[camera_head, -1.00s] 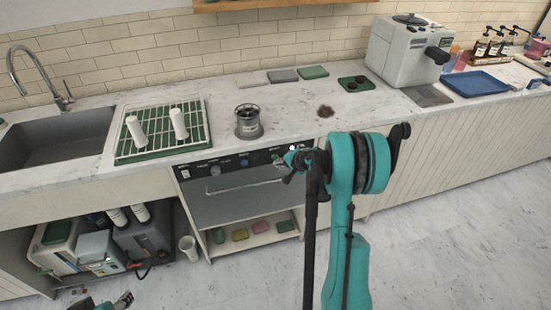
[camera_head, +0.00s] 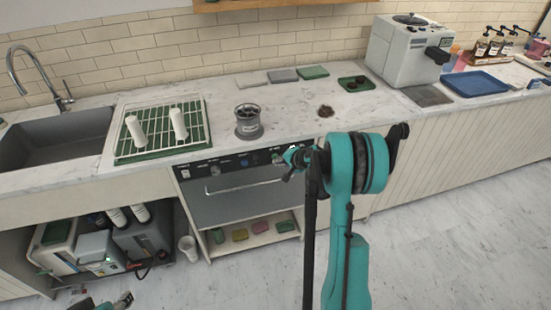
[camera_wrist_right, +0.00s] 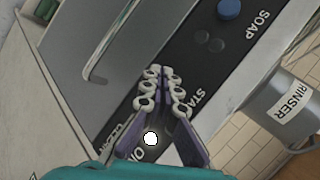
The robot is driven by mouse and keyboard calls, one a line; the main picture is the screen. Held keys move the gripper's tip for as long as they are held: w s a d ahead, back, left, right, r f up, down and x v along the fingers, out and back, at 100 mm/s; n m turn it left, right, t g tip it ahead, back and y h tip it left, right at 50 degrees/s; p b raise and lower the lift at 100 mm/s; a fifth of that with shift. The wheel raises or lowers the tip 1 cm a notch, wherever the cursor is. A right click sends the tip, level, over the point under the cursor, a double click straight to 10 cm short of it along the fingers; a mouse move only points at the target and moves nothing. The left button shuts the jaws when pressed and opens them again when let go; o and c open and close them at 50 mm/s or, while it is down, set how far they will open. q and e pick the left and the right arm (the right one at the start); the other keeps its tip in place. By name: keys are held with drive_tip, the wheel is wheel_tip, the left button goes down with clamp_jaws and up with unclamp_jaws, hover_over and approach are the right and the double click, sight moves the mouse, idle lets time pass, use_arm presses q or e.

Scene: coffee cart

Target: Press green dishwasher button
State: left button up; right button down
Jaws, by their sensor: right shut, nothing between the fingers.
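The dishwasher (camera_head: 235,205) is under the counter, with a dark control panel (camera_head: 222,167) along its top. The panel also fills the middle of the right wrist view (camera_wrist_right: 235,65), with START, ON and SOAP labels. My right gripper (camera_head: 284,160) is at the panel's right end, shut and empty. In the wrist view its fingertips (camera_wrist_right: 163,72) lie close together over the panel near START. I cannot tell whether they touch it. No green button shows clearly; the fingers cover part of the panel. My left gripper (camera_head: 122,300) is partly in view at the bottom left; its jaws are unclear.
A blue button (camera_wrist_right: 229,9) is by the SOAP label, and a white light (camera_wrist_right: 150,138) glows near ON. The rinser (camera_head: 249,122) stands on the counter above the panel. A handle (camera_head: 243,186) crosses the dishwasher's front. Floor to the right is clear.

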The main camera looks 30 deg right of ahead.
drive_tip(key=shift+w+d, duration=0.15)
drive_tip(key=shift+w, duration=0.3)
idle(0.4)
drive_tip(key=shift+s, duration=0.15)
drive_tip(key=shift+s+a, duration=0.25)
drive_tip(key=shift+s, duration=0.5)
drive_tip(key=shift+b, duration=0.3)
drive_tip(key=s, duration=0.2)
drive_tip(key=s+a, duration=0.1)
drive_tip(key=s, duration=0.1)
drive_tip(key=shift+s+a+b, duration=0.2)
drive_tip(key=shift+s+b, duration=0.15)
drive_tip(key=shift+s, duration=0.05)
idle(0.5)
